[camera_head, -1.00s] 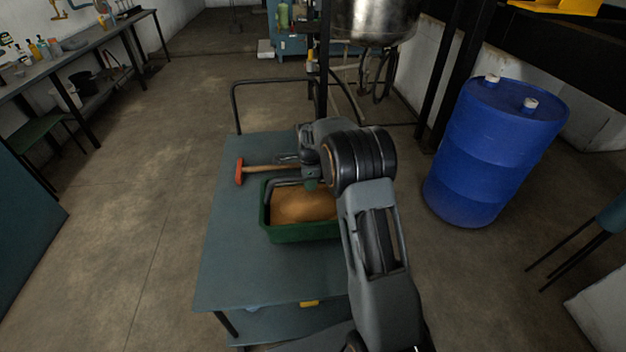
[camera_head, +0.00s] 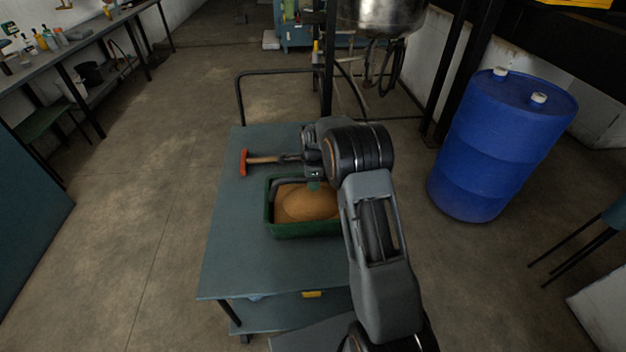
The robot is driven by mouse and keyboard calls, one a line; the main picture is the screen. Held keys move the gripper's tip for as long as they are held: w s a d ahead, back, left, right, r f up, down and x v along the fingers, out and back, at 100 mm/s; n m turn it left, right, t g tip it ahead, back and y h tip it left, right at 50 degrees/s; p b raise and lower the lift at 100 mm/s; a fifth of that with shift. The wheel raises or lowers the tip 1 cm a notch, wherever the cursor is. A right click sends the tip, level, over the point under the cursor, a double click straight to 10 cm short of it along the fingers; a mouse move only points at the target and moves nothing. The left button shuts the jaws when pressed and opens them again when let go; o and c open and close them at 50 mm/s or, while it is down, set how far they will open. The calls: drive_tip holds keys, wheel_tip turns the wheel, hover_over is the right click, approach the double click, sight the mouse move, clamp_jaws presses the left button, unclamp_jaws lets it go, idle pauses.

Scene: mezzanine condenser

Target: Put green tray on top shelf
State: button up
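The green tray (camera_head: 292,231) is a rectangular bin holding a brown, rounded mass. It shows over the blue-grey top of the cart (camera_head: 235,262). Whether it rests on that top or is slightly above it is hard to tell. My gripper (camera_head: 290,172) is at the tray's back side, with a grey bent part reaching over the back left corner. My wrist and arm hide the tray's right end and most of the gripper. I cannot see whether the fingers are closed on the rim. The lower shelf (camera_head: 275,319) of the cart shows below the top.
A red-headed hammer (camera_head: 244,162) lies on the cart top behind the tray, close to my gripper. A blue drum (camera_head: 497,150) stands at the right. The cart's black handle rail (camera_head: 239,100) rises at the back. A workbench (camera_head: 85,45) is at the upper left. Open floor lies left of the cart.

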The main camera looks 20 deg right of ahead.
drive_tip(key=shift+o, duration=0.5)
drive_tip(key=shift+r, duration=0.1)
wheel_tip(320, 180, up, 11)
drive_tip(key=shift+r, duration=0.1)
drive_tip(key=s+a+r+n, duration=0.1)
drive_tip(key=s+r+n, duration=0.4)
drive_tip(key=s+r, duration=0.1)
drive_tip(key=s+a+n+t, duration=0.2)
drive_tip(key=s+n, duration=1.3)
drive_tip(key=s, duration=0.8)
drive_tip(key=shift+a+f+t, duration=0.25)
drive_tip(key=shift+a+t, duration=0.15)
drive_tip(key=shift+t, duration=0.2)
